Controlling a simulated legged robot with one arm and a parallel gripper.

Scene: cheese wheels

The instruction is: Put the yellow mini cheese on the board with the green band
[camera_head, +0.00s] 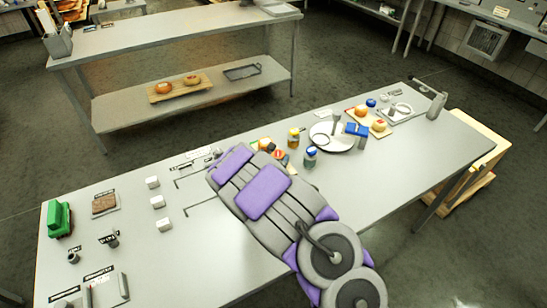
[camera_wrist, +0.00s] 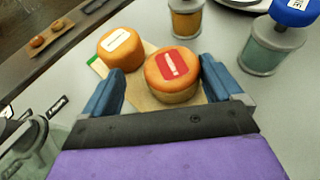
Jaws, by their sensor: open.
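In the wrist view my gripper (camera_wrist: 163,66) is open, its blue fingers either side of a round orange cheese (camera_wrist: 172,73) with a red label. A second orange cheese (camera_wrist: 120,48) with a white label sits behind it to the left. Both rest on a tan board (camera_wrist: 139,97) with a green strip at its left edge. In the head view my arm partly hides this board and its cheeses. A yellowish cheese (camera_head: 379,126) with a red top sits on another board farther right, beside an orange one (camera_head: 361,111). I cannot tell for sure which is the yellow mini cheese.
A blue-lidded jar (camera_wrist: 273,45) and an amber jar (camera_wrist: 186,18) stand close on the right. A white round plate (camera_head: 331,137) lies beyond them. White cubes (camera_head: 158,202) and a green object (camera_head: 59,218) are on the left.

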